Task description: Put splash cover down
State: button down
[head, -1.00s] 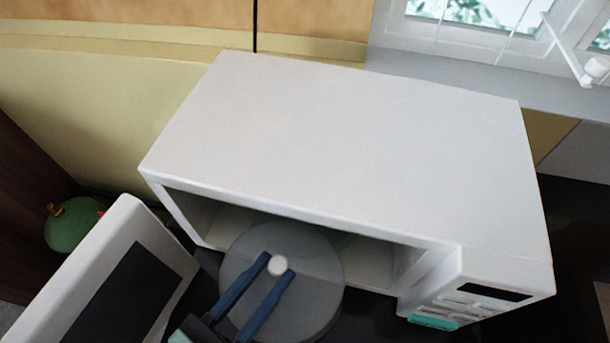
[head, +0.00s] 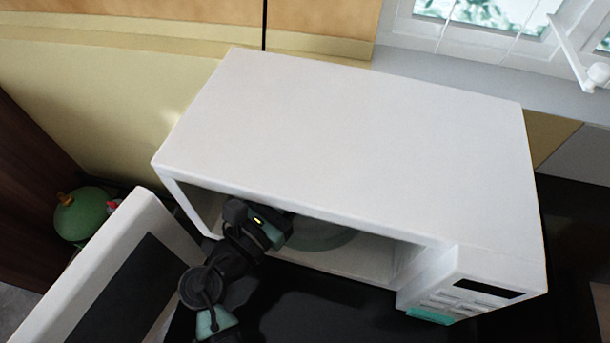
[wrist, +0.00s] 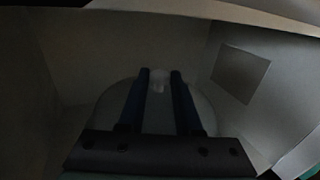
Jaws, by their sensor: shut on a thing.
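The splash cover (wrist: 110,103) is a grey, translucent round lid with a small pale knob. In the wrist view it is inside the microwave, below my gripper. My gripper (wrist: 160,76) is shut on the knob, with its two blue fingers on either side. In the head view my arm reaches through the open front of the white microwave (head: 350,140), and the fingers are hidden under its top. A greenish round shape (head: 322,238) shows inside; I cannot tell whether it is the cover or a turntable. Whether the cover touches the microwave floor is hidden.
The microwave door (head: 95,265) stands open at the left. A green round object (head: 84,214) is behind it. The control panel (head: 470,292) is at the right of the opening. The dark counter (head: 320,312) in front is clear.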

jog(key=shift+f, duration=0.45)
jog(key=shift+f, duration=0.1)
jog(key=c, duration=0.6)
grip_release()
jog(key=shift+r, duration=0.2)
jog(key=b+v, duration=0.2)
jog(key=v, duration=1)
jog(key=shift+s+f, duration=0.1)
